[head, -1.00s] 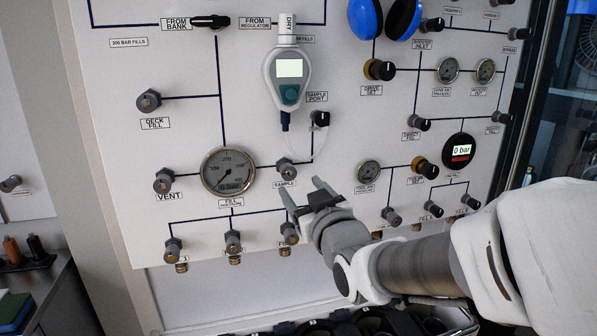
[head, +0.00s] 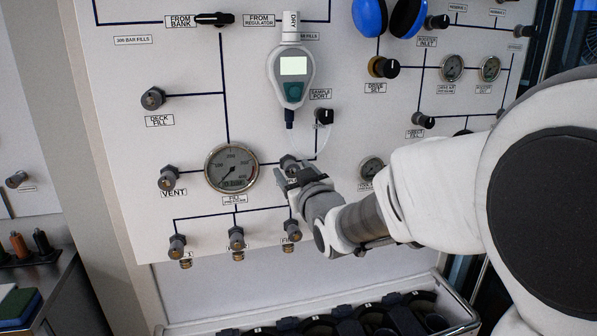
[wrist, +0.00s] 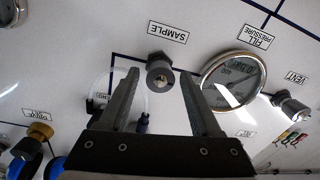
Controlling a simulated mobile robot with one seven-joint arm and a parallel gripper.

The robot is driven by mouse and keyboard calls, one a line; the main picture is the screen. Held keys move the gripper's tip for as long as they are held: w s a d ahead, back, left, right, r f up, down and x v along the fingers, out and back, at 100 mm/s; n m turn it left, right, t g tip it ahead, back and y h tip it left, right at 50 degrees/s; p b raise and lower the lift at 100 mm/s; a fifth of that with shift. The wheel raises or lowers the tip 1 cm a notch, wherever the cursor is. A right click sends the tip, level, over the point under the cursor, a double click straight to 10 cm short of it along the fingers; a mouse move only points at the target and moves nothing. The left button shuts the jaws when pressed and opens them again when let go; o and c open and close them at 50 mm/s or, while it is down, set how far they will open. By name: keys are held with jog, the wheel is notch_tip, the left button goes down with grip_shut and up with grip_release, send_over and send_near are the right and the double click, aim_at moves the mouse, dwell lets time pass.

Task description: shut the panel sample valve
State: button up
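The sample valve (head: 289,161) is a small grey knob on the white panel, below the sample port and right of the fill pressure gauge. In the wrist view the valve (wrist: 160,73) shows end-on under its SAMPLE label (wrist: 168,32), between the lines of the two fingers. My gripper (head: 285,173) is in front of the valve and partly covers its label in the head view. In the wrist view my gripper (wrist: 160,82) is open, one finger on each side of the knob with gaps visible. I cannot tell how deep the fingertips reach around it.
The fill pressure gauge (head: 231,168) is close left of the gripper. A handheld analyser (head: 292,75) hangs above, its clear tube running down near the valve. The sample port knob (head: 324,117) is above right. Several outlet valves line the panel's lower edge; an open case (head: 450,300) lies below.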

grip_shut()
jog(key=shift+f+m+b, duration=0.1)
jog(key=shift+m+b, duration=0.2)
jog(key=shift+b, duration=0.25)
jog(key=shift+f+m+t+h+b, duration=0.1)
jog(key=shift+m+t+h+b, duration=0.25)
jog(key=shift+m+b, duration=7.35)
jog(key=shift+m+p, duration=0.75)
jog(key=shift+m, duration=0.25)
